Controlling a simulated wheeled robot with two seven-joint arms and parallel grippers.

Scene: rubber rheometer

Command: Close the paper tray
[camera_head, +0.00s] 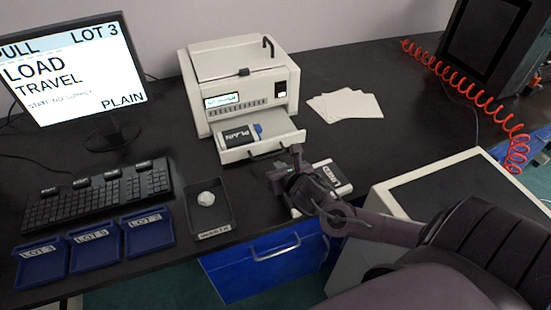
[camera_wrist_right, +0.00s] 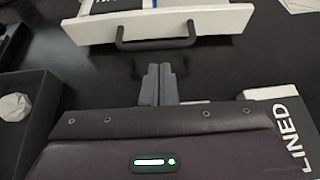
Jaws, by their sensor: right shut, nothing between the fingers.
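The paper tray (camera_head: 289,141) is pulled out from the front of the white printer-like machine (camera_head: 245,85). A pack labelled PLAIN (camera_head: 237,137) lies in it. In the right wrist view the tray's front (camera_wrist_right: 215,22) crosses the top, with a dark bar handle (camera_wrist_right: 156,43). My right gripper (camera_head: 296,152) is shut and empty, in front of the tray. In the wrist view its fingertips (camera_wrist_right: 160,70) point at the handle, with a small gap between them and it. My left gripper is not in view.
A pack labelled LINED (camera_wrist_right: 290,130) lies beside my right gripper. A dark sample tray (camera_head: 222,222) with a white lump stands left of it. Blue lot trays (camera_head: 95,252) and a keyboard (camera_head: 100,195) are further left. Loose white sheets (camera_head: 345,105) lie right of the machine.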

